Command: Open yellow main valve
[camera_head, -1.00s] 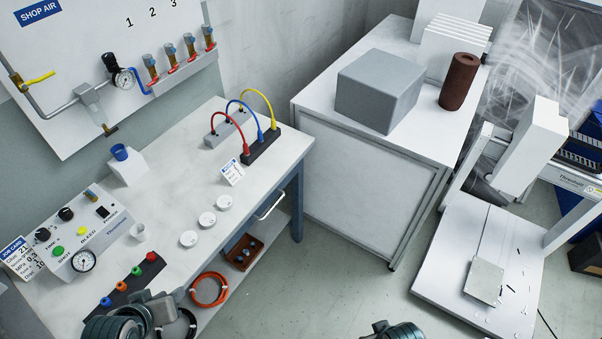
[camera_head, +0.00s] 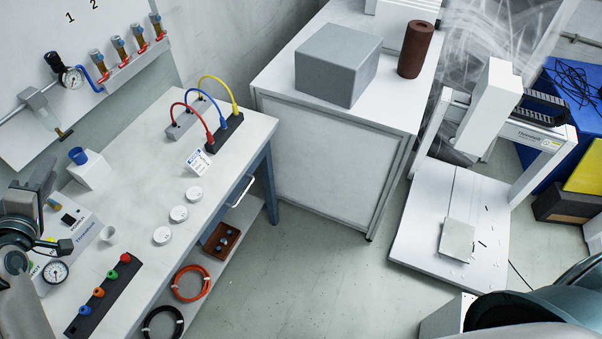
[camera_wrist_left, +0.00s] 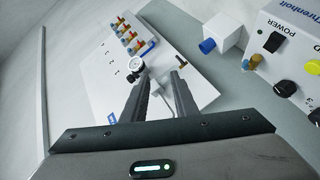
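The yellow main valve cannot be seen in either current view. The shop-air panel (camera_head: 112,108) is cut off at the left edge of the head view, and in the left wrist view (camera_wrist_left: 100,85) my fingers cover part of it. My left gripper (camera_head: 64,246) is at the left of the head view, over the control box (camera_head: 85,232). In the left wrist view my left gripper (camera_wrist_left: 158,84) is open, its two fingers apart with nothing gripped, pointing towards the panel. The pressure gauge (camera_wrist_left: 136,63) shows beyond the fingers. My right gripper is not in view.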

